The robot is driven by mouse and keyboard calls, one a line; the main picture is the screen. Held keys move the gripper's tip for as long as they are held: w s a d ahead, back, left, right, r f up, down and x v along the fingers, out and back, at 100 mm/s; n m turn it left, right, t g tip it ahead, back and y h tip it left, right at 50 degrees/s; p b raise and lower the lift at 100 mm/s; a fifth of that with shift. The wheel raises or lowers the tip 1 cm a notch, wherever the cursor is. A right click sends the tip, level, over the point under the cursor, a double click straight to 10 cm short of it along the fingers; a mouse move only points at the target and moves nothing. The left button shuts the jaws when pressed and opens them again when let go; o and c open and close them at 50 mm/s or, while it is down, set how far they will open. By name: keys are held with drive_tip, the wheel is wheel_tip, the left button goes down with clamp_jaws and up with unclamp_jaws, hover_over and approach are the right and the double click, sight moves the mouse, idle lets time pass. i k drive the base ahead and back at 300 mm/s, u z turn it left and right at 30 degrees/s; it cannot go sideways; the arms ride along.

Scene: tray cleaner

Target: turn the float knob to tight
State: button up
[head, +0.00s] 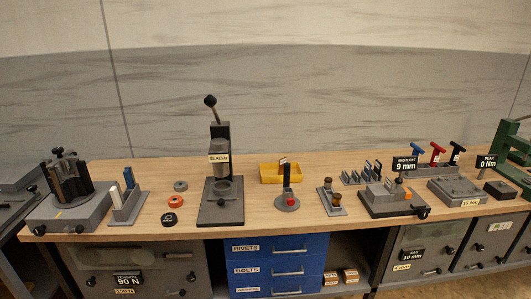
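A grey fixture (378,207) stands on the right half of the bench, with a block and small orange parts on top. A black sign (405,164) behind it reads "9 mm", and its small upper line seems to read "END FLOAT". A small black knob (423,213) sits at the fixture's front right corner and is likely the float knob. Its pointer and any "tight" mark are too small to read. My gripper is not in view.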

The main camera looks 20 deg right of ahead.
sight(423, 215)
drive_tip(key=z, duration=4.5)
drive_tip(key=i, duration=0.1)
drive_tip(key=u, duration=2.9)
drive_tip(key=i, duration=0.55)
drive_tip(key=z, duration=0.15)
drive_tip(key=k, duration=0.55)
drive_tip(key=u, duration=0.1)
